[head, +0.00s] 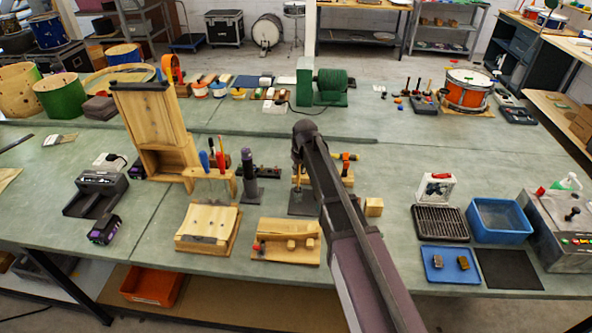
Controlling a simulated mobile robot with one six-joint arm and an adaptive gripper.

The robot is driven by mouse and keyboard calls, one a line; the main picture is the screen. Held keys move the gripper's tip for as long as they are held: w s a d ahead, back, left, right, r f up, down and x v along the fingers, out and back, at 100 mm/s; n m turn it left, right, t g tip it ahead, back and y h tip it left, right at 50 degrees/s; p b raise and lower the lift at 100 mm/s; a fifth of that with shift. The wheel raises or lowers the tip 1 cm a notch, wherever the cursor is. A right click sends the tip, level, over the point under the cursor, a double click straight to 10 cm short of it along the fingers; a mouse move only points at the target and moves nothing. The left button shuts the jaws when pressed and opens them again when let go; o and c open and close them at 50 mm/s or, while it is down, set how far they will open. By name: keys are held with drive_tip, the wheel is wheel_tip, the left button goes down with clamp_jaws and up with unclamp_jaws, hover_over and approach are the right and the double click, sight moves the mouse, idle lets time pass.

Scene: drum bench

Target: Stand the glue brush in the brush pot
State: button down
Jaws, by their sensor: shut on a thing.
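My arm reaches in from the bottom right, and its dark end hangs over the middle of the bench. My gripper (298,160) shows only in part at that end, pointing down and shut. A thin, light upright piece just below it looks like the glue brush (298,179); its bristles cannot be made out. Directly under it is a small dark holder (302,203) on the bench, which may be the brush pot. The arm covers its right side. I cannot tell whether the brush is inside the holder or above it.
A wooden rack with screwdrivers (209,180) and a dark upright cylinder (248,176) on a plate stand left. Orange-handled tools (346,157) are close on the right. A wooden fixture (285,250) lies in front. A blue bin (499,218) stands farther right.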

drive_tip(key=shift+b+x, duration=0.95)
drive_tip(key=shift+x, duration=0.1)
drive_tip(key=shift+s+d, duration=0.1)
drive_tip(key=shift+s, duration=0.1)
drive_tip(key=c, duration=0.5)
unclamp_jaws()
drive_tip(key=shift+c, duration=0.2)
drive_tip(key=shift+r, duration=0.15)
